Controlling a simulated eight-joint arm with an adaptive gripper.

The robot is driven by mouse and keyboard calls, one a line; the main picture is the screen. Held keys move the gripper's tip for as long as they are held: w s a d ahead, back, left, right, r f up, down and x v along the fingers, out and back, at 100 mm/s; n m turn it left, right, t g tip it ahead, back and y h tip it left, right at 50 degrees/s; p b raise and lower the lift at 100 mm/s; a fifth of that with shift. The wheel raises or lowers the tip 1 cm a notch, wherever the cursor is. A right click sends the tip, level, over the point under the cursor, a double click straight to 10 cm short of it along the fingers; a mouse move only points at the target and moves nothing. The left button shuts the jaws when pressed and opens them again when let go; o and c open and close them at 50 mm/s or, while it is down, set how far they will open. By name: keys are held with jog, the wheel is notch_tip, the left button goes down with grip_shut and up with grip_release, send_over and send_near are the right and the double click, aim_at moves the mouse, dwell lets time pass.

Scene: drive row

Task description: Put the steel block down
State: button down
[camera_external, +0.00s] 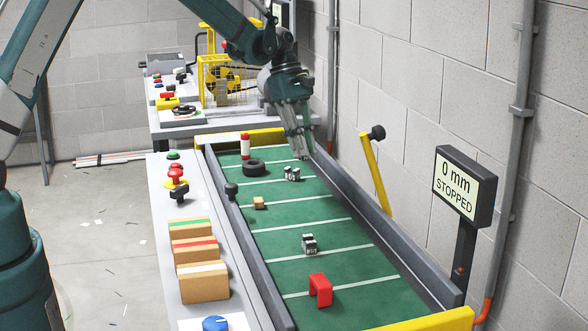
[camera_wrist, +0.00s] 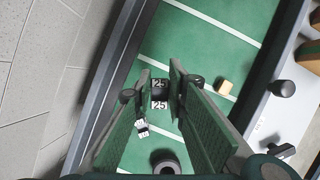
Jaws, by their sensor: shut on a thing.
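My gripper (camera_external: 305,153) is above the far part of the green belt (camera_external: 330,270). In the wrist view its fingers (camera_wrist: 160,84) are shut on a small dark steel block (camera_wrist: 159,92) with white "25" labels. In the external view the fingers hide this block. The held block appears to be above the belt, but its exact height cannot be told. Similar small metal pieces (camera_external: 292,173) lie on the belt below the gripper; they also show in the wrist view (camera_wrist: 141,129). Another block (camera_external: 309,243) sits nearer on the belt.
On the belt are a black ring (camera_external: 254,168), a red-and-white post (camera_external: 245,146), a tan cube (camera_external: 259,203) and a red arch (camera_external: 320,289). Dark side rails border it. Cartons (camera_external: 205,282) stand on the left ledge. A display (camera_external: 465,186) reads "0 mm STOPPED". Bare belt separates the objects.

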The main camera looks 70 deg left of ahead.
jog(key=shift+f+b, duration=0.35)
jog(key=shift+f, duration=2.7)
jog(key=shift+f+b, duration=0.3)
jog(key=shift+f, duration=1.55)
jog(key=shift+f, duration=0.15)
jog(key=c, duration=2.7)
grip_release()
jog(key=o, duration=0.4)
jog(key=p+v, duration=0.1)
jog(key=v, duration=1.1)
